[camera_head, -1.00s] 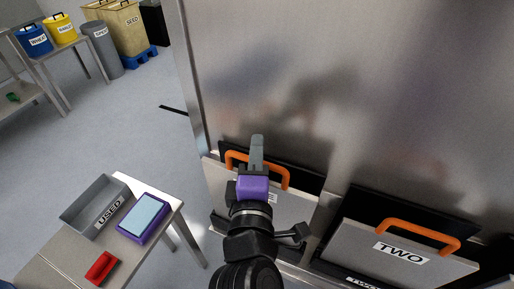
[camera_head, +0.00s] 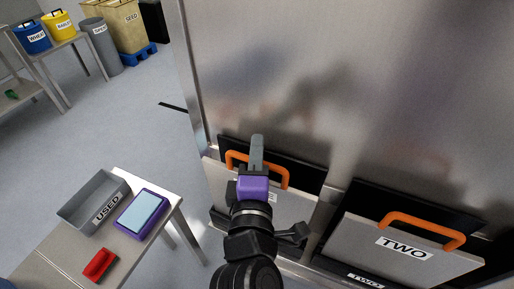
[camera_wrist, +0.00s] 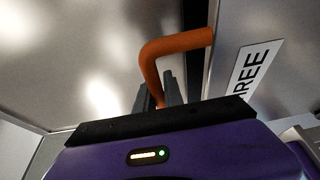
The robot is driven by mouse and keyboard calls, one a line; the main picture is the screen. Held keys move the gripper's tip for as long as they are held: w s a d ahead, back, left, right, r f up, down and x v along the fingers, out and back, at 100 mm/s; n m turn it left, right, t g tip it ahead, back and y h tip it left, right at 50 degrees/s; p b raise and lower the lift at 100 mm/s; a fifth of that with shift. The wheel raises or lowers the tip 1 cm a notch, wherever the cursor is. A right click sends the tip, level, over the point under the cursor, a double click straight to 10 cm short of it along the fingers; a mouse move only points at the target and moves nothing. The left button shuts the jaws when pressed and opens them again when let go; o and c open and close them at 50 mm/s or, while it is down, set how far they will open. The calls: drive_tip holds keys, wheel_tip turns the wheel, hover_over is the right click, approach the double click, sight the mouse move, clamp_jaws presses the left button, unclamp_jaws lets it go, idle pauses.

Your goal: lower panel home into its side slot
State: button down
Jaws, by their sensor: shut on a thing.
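A grey panel (camera_head: 298,209) with an orange handle (camera_head: 280,174) stands tilted in front of a black opening (camera_head: 312,177) in the metal vessel wall. Its label is mostly hidden in the head view and partly shows as "REE" in the wrist view (camera_wrist: 252,72). My gripper (camera_head: 257,153) is shut on the orange handle, which also shows between the dark fingers in the wrist view (camera_wrist: 172,46). My purple wrist and arm hide part of the panel. Its lower edge and fit in the slot cannot be told clearly.
To the right, panel TWO (camera_head: 358,237) with an orange handle leans at its own black slot. At left, a table holds a grey USED tray (camera_head: 72,211), a purple-framed tablet (camera_head: 141,213) and a red object (camera_head: 99,264). Floor between table and vessel is clear.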

drive_tip(key=shift+f+b, duration=0.5)
drive_tip(key=shift+f, duration=0.2)
drive_tip(key=c, duration=1.4)
unclamp_jaws()
drive_tip(key=shift+o, duration=0.2)
drive_tip(key=shift+f, duration=0.15)
drive_tip(key=s+b, duration=0.1)
drive_tip(key=s, duration=0.6)
drive_tip(key=shift+s, duration=0.4)
drive_tip(key=shift+r, duration=0.2)
